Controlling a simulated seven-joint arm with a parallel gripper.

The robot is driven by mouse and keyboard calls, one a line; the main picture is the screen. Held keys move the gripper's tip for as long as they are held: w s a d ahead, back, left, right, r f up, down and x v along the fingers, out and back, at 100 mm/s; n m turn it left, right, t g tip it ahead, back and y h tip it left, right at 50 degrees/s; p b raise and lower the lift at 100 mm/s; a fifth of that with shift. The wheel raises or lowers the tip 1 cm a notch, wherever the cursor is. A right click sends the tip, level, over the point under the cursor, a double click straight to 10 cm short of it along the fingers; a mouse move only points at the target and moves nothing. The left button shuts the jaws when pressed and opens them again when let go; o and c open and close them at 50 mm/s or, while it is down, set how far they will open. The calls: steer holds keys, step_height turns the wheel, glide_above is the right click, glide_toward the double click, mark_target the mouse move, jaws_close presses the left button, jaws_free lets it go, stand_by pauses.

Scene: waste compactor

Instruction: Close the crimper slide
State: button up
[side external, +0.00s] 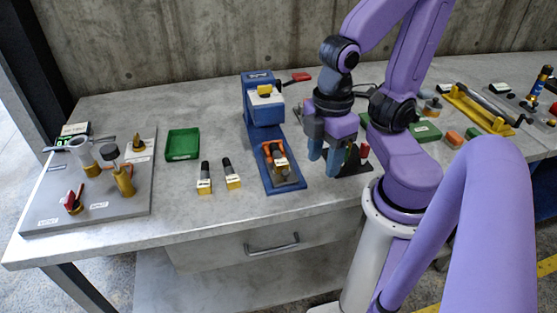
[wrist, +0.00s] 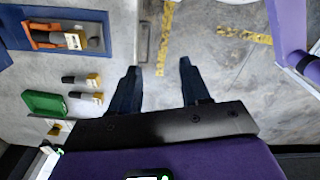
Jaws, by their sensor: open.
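The blue crimper (side external: 264,98) stands mid-bench, its long blue base running toward the front edge. The orange slide (side external: 268,149) sits near the front of that base, out from under the crimper's head, with a dark and tan cartridge (side external: 281,163) in it. In the wrist view the slide (wrist: 45,26) and the cartridge (wrist: 72,41) show at the upper left. My gripper (side external: 323,156) is open and empty, pointing down just right of the base. In the wrist view its fingers (wrist: 158,68) are apart with nothing between them.
A grey fixture board (side external: 112,206) is at far left. A red-handled lever (side external: 300,77) sticks out right of the crimper. A yellow-framed device (side external: 478,112) stands farther right.

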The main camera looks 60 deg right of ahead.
steer(key=shift+w+a+f, duration=0.1)
steer(key=shift+w+f, duration=0.05)
steer(key=c, duration=0.5)
steer(key=w+a+f+n+h, duration=0.1)
steer(key=f+h, duration=0.1)
steer(key=w+a+f+n+h, duration=0.1)
steer(key=w+a+f+h, duration=0.1)
steer(key=h, duration=0.1)
steer(key=w+a+f+n+h, duration=0.1)
steer(key=w+f+h, duration=0.1)
steer(key=h, duration=0.1)
steer(key=shift+a+f+n, duration=0.25)
steer(key=shift+a+n, duration=0.05)
jaws_close()
steer(key=n+t+h, duration=0.5)
steer(key=h, duration=0.3)
glide_toward(285, 175)
steer(key=x, duration=0.6)
steer(key=shift+w+d, duration=0.2)
steer(key=shift+d, duration=0.2)
